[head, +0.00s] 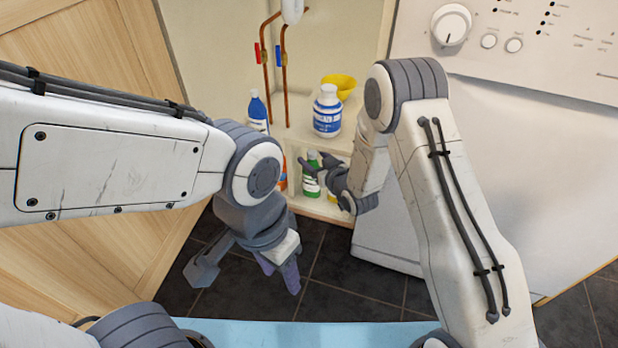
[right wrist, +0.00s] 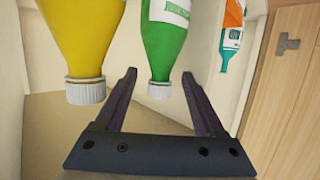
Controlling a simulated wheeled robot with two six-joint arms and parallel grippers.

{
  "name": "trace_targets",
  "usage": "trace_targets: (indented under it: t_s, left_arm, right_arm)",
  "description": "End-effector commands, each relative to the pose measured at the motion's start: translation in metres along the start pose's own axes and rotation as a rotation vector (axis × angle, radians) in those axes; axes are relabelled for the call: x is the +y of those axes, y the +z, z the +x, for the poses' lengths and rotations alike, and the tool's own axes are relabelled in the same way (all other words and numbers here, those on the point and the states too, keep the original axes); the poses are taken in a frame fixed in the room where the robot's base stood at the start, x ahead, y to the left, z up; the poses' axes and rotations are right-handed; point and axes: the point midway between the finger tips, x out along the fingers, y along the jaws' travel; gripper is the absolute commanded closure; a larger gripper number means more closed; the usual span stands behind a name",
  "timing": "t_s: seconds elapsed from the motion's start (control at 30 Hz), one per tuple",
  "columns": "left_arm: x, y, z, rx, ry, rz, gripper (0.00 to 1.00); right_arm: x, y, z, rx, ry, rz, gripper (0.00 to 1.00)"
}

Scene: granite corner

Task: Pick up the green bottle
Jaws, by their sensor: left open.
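The green bottle (head: 311,185) with a white label stands on the lower shelf of the open cupboard, partly hidden by my right gripper (head: 316,164). In the right wrist view, which is upside down, the green bottle (right wrist: 166,40) shows its white cap pointing down. Its capped neck appears between the two spread fingertips of the right gripper (right wrist: 160,74), with gaps on both sides. The right gripper is open and empty. My left gripper (head: 243,274) is open and empty, low over the dark floor in front of the cupboard.
A yellow bottle (right wrist: 78,45) and an orange-and-teal bottle (right wrist: 232,38) flank the green one. On the shelf above stand a blue bottle (head: 257,112), a white bottle with blue label (head: 327,120) and a yellow bowl (head: 344,83). A white appliance (head: 520,190) stands on the right.

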Motion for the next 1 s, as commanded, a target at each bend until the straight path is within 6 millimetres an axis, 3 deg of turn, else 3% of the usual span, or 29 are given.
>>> trace_targets:
  t_s: [0.03,0.17,0.2,1.0]
  left_arm:
    - [0.0000,0.0000,-0.0001,0.000,0.000,0.000,0.50]
    - [0.0000,0.0000,-0.0002,0.000,0.000,0.000,0.50]
    - [0.0000,-0.0001,-0.0002,0.000,0.000,0.000,0.50]
    - [0.0000,-0.0001,-0.0002,0.000,0.000,0.000,0.50]
  right_arm:
    - [-0.0003,-0.0001,0.0000,0.000,0.000,0.000,0.44]
    - [-0.0007,-0.0001,0.0001,0.000,-0.001,0.000,0.94]
    - [-0.0008,-0.0002,0.0002,0.000,-0.001,0.000,1.00]
    - [-0.0027,-0.0004,0.0009,0.000,-0.004,-0.001,1.00]
